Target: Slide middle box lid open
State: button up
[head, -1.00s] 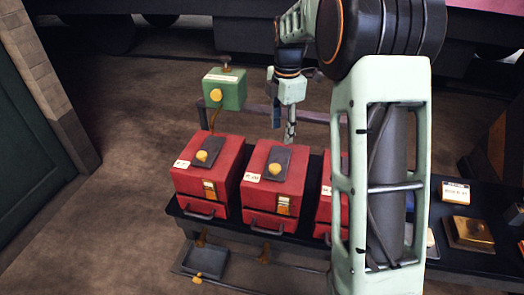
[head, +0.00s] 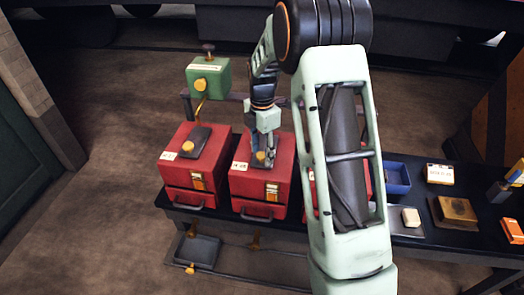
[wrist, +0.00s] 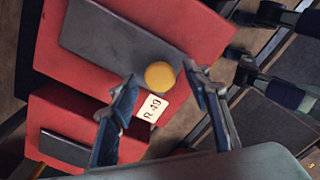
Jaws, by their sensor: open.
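The middle red box (head: 249,207) stands on a dark bench between two similar red boxes. Its dark grey lid panel (wrist: 115,45) carries a round yellow knob (wrist: 159,76), and a white label (wrist: 150,107) sits beside the knob. My gripper (head: 265,160) is over the top of this box. In the wrist view my gripper (wrist: 158,82) is open, with one finger on each side of the knob. Gaps show between the fingers and the knob. In the head view the fingers partly hide the lid. I cannot tell whether the fingertips touch the box top.
The left red box (head: 180,193) has a similar lid and knob. My arm mostly hides the right red box (head: 308,190). A green box (head: 208,80) stands behind the row. A blue tray (head: 397,180) and a brass block (head: 455,212) lie to the right on the bench.

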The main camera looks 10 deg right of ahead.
grip_shut()
dwell(0.3)
